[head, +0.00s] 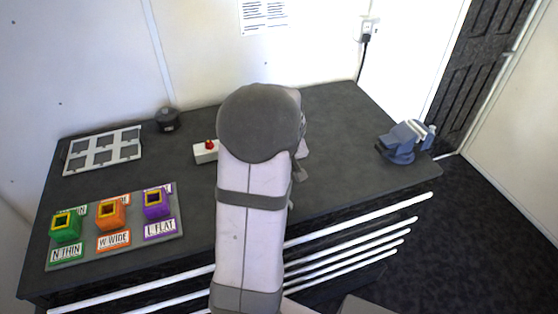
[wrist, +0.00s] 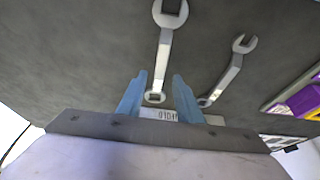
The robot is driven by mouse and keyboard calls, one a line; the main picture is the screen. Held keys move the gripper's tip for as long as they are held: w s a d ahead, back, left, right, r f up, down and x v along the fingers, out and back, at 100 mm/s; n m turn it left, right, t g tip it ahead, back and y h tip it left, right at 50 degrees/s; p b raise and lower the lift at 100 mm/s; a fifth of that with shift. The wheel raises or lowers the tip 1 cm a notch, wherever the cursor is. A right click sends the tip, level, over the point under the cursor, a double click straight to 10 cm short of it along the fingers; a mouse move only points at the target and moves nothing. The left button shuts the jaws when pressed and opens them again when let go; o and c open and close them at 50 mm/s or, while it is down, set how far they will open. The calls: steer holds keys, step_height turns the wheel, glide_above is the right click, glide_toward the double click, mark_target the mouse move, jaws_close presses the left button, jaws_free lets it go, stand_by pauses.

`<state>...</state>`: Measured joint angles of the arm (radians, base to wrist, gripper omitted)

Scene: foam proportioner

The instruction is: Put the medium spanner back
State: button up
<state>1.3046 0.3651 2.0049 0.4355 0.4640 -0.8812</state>
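In the wrist view two grey metal spanners lie on the dark worktop. The larger-looking spanner (wrist: 165,50) is in line with the gap of my gripper (wrist: 160,76), its ring end near the fingers. The smaller-looking spanner (wrist: 230,70) lies to the right, outside the fingers. I cannot tell which is the medium one. My gripper's two blue fingers are apart, with neither seen pressed on a spanner; contact cannot be told. In the head view my arm hides the spanners and most of my gripper.
The worktop (head: 345,130) carries a white frame (head: 103,149), a dark round object (head: 167,119), a red-button box (head: 205,152) and a vise (head: 402,142). A board (head: 170,238) at front left holds green, orange and purple blocks. The worktop between arm and vise is clear.

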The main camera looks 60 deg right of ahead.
steer(key=b+v, duration=0.1)
steer(key=v, duration=0.8)
steer(key=shift+f, duration=0.1)
steer(key=w+a+f+n+y, duration=0.1)
steer(key=w+a+f+n, duration=0.1)
steer(key=w+a, duration=0.6)
steer(key=w+a+f+n+y, duration=0.25)
steer(key=w+a, duration=0.25)
steer(key=a, duration=0.7)
steer(key=s+a+f+n+g, duration=0.1)
steer(key=s+a+f+n, duration=0.1)
steer(key=a, duration=0.8)
steer(key=s+a+f+n+g, duration=0.2)
steer(key=s+a+f, duration=0.1)
steer(key=a, duration=0.7)
steer(key=shift+a, duration=0.3)
steer(key=shift+s+n, duration=0.1)
steer(key=shift+n, duration=0.15)
